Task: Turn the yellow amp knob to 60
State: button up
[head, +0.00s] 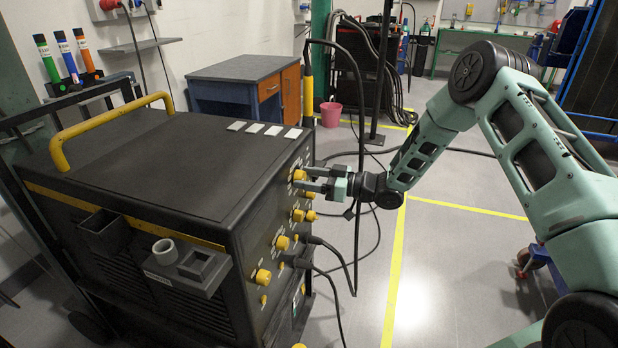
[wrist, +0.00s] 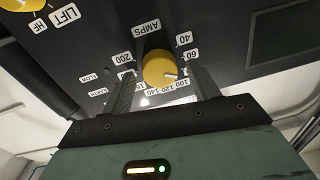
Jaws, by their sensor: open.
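The yellow amp knob (wrist: 158,66) sits on the dark panel under the label AMPS, with a ring of numbers around it. Its short white mark points right and slightly down in the wrist view, below the 60 label (wrist: 191,56) and above the 100. The 80 is not clearly seen near the right finger. My gripper (wrist: 163,72) is open, with one finger on each side of the knob; contact cannot be told. In the head view my gripper (head: 306,180) reaches the upper part of the machine's right face.
The black machine (head: 170,160) carries other yellow knobs, such as one lower down (head: 262,276). Another yellow knob (wrist: 22,4) is at the wrist view's upper left. Black cables (head: 340,250) hang by the panel. Open floor lies to the right.

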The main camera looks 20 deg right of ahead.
jog(key=shift+c, duration=0.3)
jog(key=c, duration=0.9)
jog(key=shift+f+n+b, duration=0.1)
jog(key=shift+n+b, duration=0.2)
jog(key=shift+b, duration=0.05)
jog(key=shift+f+n+b, duration=0.1)
jog(key=shift+n+b, duration=1)
jog(key=shift+b, duration=0.05)
jog(key=shift+s+a+n+b, duration=0.1)
jog(key=shift+n+b, duration=1.3)
jog(key=shift+n, duration=0.2)
jog(key=shift+r, duration=0.2)
jog(key=o, duration=1)
jog(key=shift+c, duration=0.2)
